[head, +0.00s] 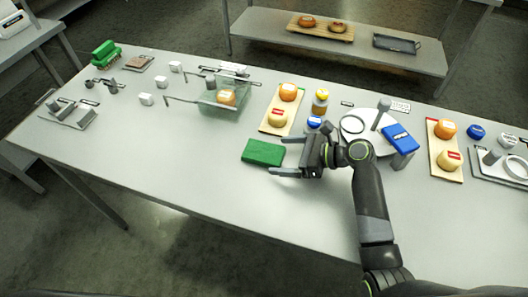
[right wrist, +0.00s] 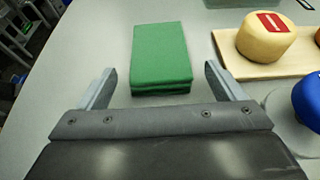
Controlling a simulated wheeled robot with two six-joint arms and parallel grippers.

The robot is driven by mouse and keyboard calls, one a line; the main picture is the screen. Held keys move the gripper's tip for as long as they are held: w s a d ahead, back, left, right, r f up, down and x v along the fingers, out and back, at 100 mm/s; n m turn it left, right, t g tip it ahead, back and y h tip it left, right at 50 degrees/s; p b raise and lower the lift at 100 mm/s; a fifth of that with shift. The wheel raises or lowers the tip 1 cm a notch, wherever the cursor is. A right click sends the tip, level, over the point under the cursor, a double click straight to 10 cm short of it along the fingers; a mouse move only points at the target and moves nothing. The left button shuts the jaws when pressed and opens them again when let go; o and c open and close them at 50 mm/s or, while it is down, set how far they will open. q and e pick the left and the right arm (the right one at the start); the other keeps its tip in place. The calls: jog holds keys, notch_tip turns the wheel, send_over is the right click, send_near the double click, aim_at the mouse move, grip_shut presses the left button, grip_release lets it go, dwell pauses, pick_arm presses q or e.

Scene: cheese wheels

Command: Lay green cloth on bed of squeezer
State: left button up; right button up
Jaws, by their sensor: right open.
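The green cloth (head: 263,152) is a folded flat block lying on the table. My right gripper (head: 278,157) is open just to its right, low over the table, with its fingers pointing at the cloth. In the right wrist view the cloth (right wrist: 160,55) lies ahead, between the lines of the open fingers (right wrist: 158,78); nothing is held. I cannot tell for sure which device is the squeezer; a grey device with a flat plate (head: 66,115) stands at the left end. My left gripper is not in view.
A board with two cheeses (head: 272,125) lies behind the cloth. A clear bin (head: 222,108) stands to the back left. The front left table is clear.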

jog(key=shift+x, duration=0.8)
jog(key=shift+s, duration=0.1)
jog(key=c, duration=1.1)
